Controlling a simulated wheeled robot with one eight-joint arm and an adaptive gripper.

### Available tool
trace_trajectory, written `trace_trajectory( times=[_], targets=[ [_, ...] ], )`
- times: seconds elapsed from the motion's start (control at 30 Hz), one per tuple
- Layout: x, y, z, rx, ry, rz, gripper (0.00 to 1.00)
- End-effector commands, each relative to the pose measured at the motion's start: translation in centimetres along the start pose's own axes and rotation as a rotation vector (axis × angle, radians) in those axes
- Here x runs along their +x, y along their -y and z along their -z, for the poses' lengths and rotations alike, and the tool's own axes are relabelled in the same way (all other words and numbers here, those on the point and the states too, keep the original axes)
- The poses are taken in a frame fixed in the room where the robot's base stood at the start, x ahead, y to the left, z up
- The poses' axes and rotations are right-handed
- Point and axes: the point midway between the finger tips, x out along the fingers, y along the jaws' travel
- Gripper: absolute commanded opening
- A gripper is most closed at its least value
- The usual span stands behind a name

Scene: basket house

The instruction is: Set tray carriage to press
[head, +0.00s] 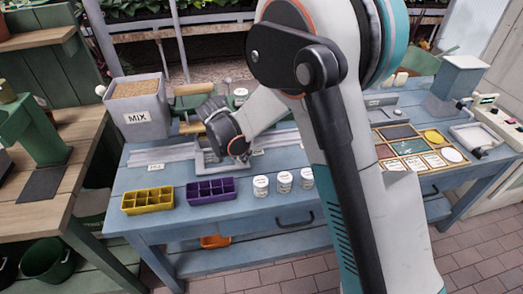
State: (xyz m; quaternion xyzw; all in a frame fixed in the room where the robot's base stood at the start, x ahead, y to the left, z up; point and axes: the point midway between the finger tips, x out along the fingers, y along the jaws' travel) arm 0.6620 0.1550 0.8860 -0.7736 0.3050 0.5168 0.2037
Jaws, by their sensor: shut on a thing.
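The grey tray carriage (208,160) sits on pale metal rails (165,154) along the blue workbench, partly hidden by my gripper. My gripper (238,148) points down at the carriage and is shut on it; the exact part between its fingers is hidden. One small label (156,167) is at the rails' left part and another (257,152) is just right of the carriage; both are too small to read surely. My arm covers the rails' right part, so I cannot tell which station is there.
A MIX bin (139,117) stands behind the rails at left. A yellow cell tray (148,201), a purple cell tray (210,191) and white jars (284,182) line the bench front. A grey machine (459,80) and a sectioned board (409,147) are at right.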

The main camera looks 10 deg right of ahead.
Motion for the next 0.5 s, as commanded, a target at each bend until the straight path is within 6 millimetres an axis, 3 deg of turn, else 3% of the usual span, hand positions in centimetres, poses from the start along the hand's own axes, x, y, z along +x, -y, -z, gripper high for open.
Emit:
trace_trajectory(
  times=[0.2, 0.5],
  targets=[
    [-1.0, 2.6, -2.5, -0.002, 0.001, 0.001, 0.00],
    [-1.5, 4.0, -3.7, 0.000, 0.000, 0.000, 0.00]
  ],
)
